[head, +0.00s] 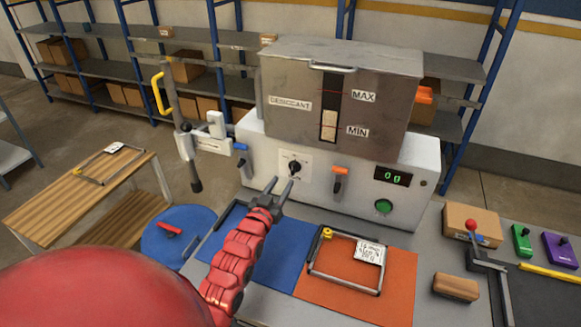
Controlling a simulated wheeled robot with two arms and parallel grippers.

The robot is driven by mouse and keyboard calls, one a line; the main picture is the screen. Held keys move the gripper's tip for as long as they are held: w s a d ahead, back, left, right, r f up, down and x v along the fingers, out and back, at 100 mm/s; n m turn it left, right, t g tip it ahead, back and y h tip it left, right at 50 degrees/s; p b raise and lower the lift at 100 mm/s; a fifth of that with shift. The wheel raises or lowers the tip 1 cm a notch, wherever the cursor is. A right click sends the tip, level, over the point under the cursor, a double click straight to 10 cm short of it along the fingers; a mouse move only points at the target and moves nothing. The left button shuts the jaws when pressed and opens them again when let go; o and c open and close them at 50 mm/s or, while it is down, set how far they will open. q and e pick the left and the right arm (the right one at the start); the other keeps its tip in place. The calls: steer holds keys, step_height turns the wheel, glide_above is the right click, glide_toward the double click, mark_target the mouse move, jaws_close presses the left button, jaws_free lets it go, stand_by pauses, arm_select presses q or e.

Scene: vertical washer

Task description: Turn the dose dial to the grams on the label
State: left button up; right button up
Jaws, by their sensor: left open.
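The dose dial (294,168) is a black knob on a white plate on the front of the pale dispenser machine (336,172). Its pointer setting is too small to read. A white label (369,252) with handwriting lies at a wire frame on the orange mat (398,290); its grams are not legible to me. The green display (393,177) reads 0 g. My left gripper (282,181) is open and empty, its fingertips pointing up just below the dial, apparently not touching it. My right gripper is not in view.
An orange lever (340,172) and a green button (383,206) are right of the dial. A metal hopper marked DESICCANT (338,95) sits on top. A blue mat (270,248) lies below the gripper. A cardboard box (472,222) and red-knobbed lever (472,226) stand right.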

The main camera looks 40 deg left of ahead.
mark_target(292, 166)
arm_select(q)
steer(key=p+x, duration=0.1)
steer(key=x, duration=0.6)
steer(key=shift+w, duration=0.25)
jaws_close()
